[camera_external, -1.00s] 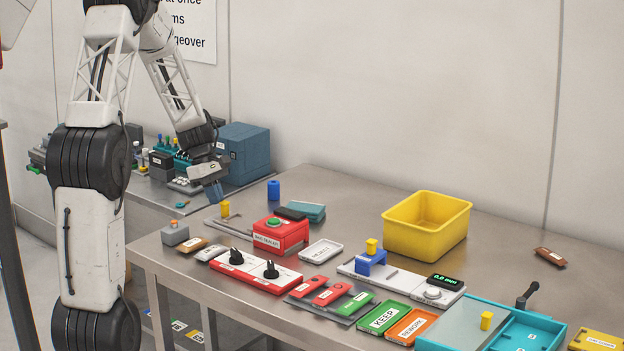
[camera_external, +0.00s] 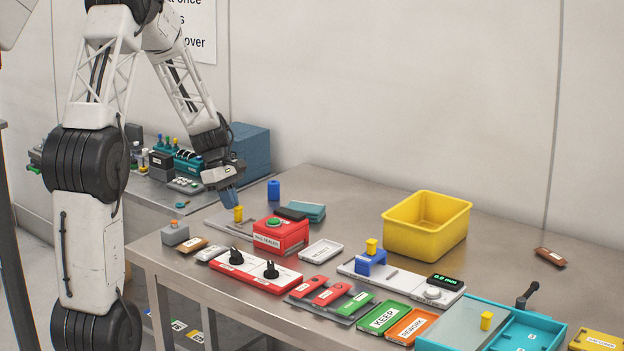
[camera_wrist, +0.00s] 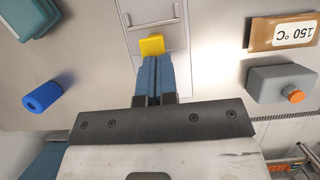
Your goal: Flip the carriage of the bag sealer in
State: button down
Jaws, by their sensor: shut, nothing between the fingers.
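The bag sealer (camera_external: 280,236) is a red box with a green button on top, left of the table's middle. Its carriage shows as an upright yellow tab (camera_external: 238,213) on a flat grey track to the left of the red box. In the wrist view the yellow tab (camera_wrist: 152,45) stands on the pale track plate with a slot. My gripper (camera_external: 231,203) is low beside the tab, on the side away from the red box. Its blue fingers (camera_wrist: 152,60) are shut with nothing between them, and their tips meet the tab's near edge. Exact contact cannot be told.
A blue cylinder (camera_external: 273,190) and a teal block (camera_external: 309,211) lie behind the sealer. A grey block with an orange knob (camera_external: 175,233) and a brown "150 °C" packet (camera_wrist: 285,32) lie nearby. A red panel with black knobs (camera_external: 255,272) is in front.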

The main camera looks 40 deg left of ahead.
jog(key=shift+f, duration=0.15)
jog(key=shift+a, duration=0.6)
jog(key=a, duration=0.3)
jog(key=v, duration=1)
jog(key=shift+w+a, duration=0.2)
jog(key=shift+a, duration=0.95)
jog(key=shift+w+a, duration=0.15)
jog(key=shift+a, duration=1.05)
